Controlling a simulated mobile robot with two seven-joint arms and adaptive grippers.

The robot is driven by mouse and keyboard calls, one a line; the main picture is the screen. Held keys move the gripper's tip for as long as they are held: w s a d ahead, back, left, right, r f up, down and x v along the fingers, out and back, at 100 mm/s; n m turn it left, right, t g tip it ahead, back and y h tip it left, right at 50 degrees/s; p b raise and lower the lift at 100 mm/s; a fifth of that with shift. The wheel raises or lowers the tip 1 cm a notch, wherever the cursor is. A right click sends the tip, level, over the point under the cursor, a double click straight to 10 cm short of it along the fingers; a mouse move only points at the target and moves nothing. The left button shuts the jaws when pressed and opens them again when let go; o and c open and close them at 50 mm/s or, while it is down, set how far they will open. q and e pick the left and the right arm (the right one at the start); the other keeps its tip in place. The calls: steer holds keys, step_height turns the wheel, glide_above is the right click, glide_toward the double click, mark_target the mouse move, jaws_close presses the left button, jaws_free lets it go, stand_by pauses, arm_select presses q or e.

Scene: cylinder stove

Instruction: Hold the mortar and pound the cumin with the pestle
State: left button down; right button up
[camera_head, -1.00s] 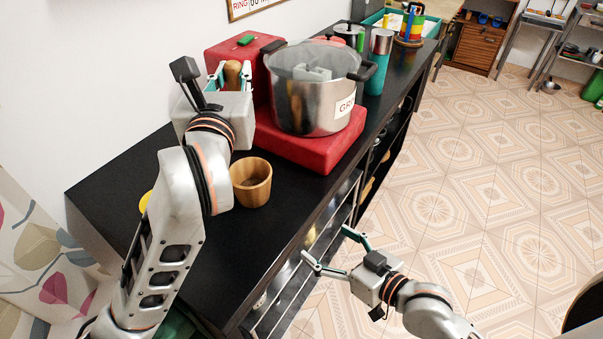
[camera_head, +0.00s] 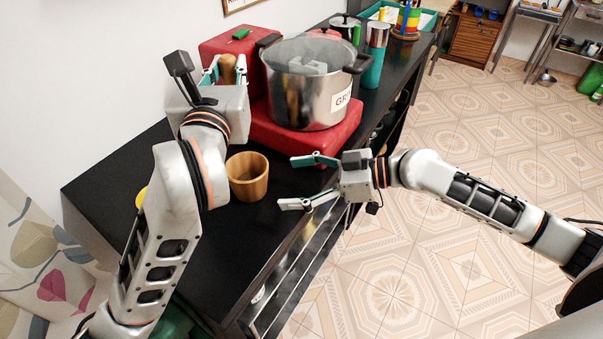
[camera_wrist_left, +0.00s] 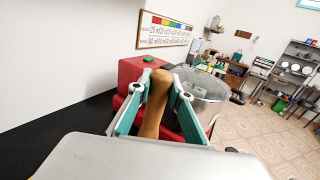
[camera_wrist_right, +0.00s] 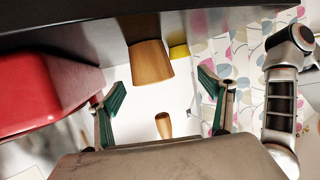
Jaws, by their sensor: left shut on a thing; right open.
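The wooden mortar (camera_head: 248,178) stands upright on the black counter, in front of the red stove; it also shows in the right wrist view (camera_wrist_right: 150,64). The wooden pestle (camera_wrist_left: 153,104) is held between the fingers of my left gripper (camera_wrist_left: 158,100), which is shut on it. In the head view the pestle (camera_head: 228,68) shows partly above my left wrist. My right gripper (camera_head: 308,181) is open and empty, its fingers pointing left at the mortar with a gap between. In the right wrist view, my right gripper (camera_wrist_right: 162,108) has the mortar between and beyond its fingers. The cumin is not visible.
A large steel pot (camera_head: 305,85) sits on the red stove base (camera_head: 292,137) just behind the mortar. A teal flask (camera_head: 375,58) stands farther back. A yellow item (camera_wrist_right: 179,51) is beside the mortar. The counter's front edge (camera_head: 272,243) runs below my right gripper.

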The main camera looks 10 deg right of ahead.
mark_target(266, 179)
steer(key=shift+w+d+f+h, duration=0.1)
steer(key=shift+w+d+h, duration=0.2)
steer(key=shift+w+d, duration=0.6)
steer(key=x, duration=1.2)
steer(key=c, duration=1.4)
